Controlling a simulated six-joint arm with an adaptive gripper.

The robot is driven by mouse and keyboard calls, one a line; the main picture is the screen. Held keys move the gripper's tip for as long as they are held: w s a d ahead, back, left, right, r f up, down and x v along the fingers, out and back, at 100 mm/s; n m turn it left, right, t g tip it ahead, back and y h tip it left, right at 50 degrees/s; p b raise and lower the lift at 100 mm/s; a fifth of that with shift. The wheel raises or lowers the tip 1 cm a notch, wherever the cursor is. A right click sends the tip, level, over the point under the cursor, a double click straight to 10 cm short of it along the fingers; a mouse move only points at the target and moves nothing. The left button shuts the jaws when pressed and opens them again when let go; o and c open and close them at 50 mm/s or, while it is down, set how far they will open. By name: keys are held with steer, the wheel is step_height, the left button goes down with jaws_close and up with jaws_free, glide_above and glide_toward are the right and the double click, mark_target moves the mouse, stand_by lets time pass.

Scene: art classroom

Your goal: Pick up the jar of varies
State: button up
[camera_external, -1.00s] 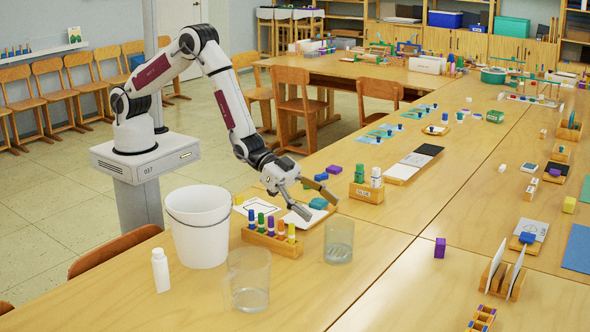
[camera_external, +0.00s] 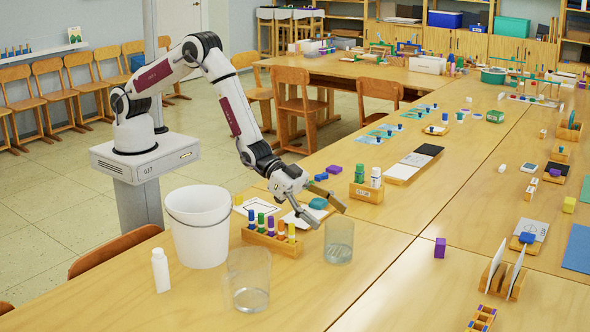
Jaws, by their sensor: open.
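Two clear, empty-looking glass jars stand upright on the wooden table. One jar (camera_external: 339,244) is just below and right of my gripper; the other jar (camera_external: 247,282) stands farther left, nearer the camera. No label shows on either, so I cannot tell which one the task names. My gripper (camera_external: 331,217) is open, its two fingers spread and pointing down to the right. Its fingertips are close to the rim of the right-hand jar. I cannot tell whether they touch it. Nothing is between the fingers.
A wooden rack of colored markers (camera_external: 272,240) stands left of the right-hand jar. A white bucket (camera_external: 198,228) and a white bottle (camera_external: 160,270) are farther left. A wooden holder with small bottles (camera_external: 367,190) stands behind.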

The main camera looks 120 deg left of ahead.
mark_target(351, 234)
steer(key=shift+w+f, duration=0.8)
steer(key=shift+w, duration=0.05)
steer(key=shift+x, duration=1.25)
steer(key=c, duration=1.7)
steer(key=shift+r, duration=0.4)
steer(key=shift+c, duration=0.2)
step_height(351, 234, up, 9)
steer(key=shift+r, duration=0.15)
